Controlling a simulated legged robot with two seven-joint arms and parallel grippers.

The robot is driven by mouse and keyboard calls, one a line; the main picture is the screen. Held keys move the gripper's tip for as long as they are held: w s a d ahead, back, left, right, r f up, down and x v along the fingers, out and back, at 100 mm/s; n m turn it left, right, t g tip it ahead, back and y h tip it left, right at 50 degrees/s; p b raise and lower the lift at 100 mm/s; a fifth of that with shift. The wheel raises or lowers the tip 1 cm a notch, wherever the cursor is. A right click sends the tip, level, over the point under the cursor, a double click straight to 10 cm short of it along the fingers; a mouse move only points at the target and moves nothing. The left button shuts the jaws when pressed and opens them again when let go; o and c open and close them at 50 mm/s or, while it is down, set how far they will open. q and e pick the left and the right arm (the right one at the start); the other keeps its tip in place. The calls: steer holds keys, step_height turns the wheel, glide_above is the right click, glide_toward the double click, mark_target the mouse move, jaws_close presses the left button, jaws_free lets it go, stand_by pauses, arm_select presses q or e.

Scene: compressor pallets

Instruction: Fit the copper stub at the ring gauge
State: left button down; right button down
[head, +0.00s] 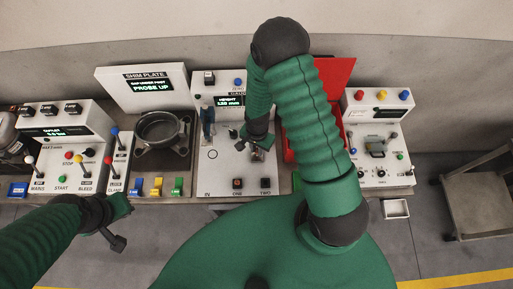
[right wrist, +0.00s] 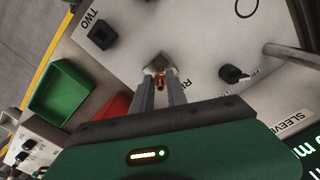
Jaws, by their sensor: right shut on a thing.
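My right gripper (right wrist: 160,98) is shut on a small copper-coloured stub (right wrist: 161,82), which shows between its two fingers in the right wrist view. The stub's tip is close to a small grey metal piece (right wrist: 158,62) on the white panel (right wrist: 200,30); I cannot tell whether they touch, or whether this piece is the ring gauge. In the head view my right gripper (head: 259,146) is low over the same panel, partly hidden by its arm. My left gripper (head: 112,222) is at lower left, away from the panel; its jaw opening is unclear.
Beside the panel are a green bin (right wrist: 62,90) and a red bin (right wrist: 110,112). A black knob (right wrist: 234,73) and a black block (right wrist: 102,36) stand near the gripper. A dark ring-shaped housing (head: 160,130) is to the left, and a control box (head: 380,150) to the right.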

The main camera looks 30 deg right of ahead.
steer(key=shift+a, duration=0.2)
steer(key=shift+d, duration=0.25)
stand_by(0.3)
steer(key=shift+f+b, duration=1.05)
steer(key=shift+f, duration=0.3)
steer(key=c, duration=1.2)
jaws_free()
steer(key=shift+c, duration=0.2)
step_height(320, 180, up, 17)
steer(key=b, duration=0.1)
steer(key=shift+f, duration=0.1)
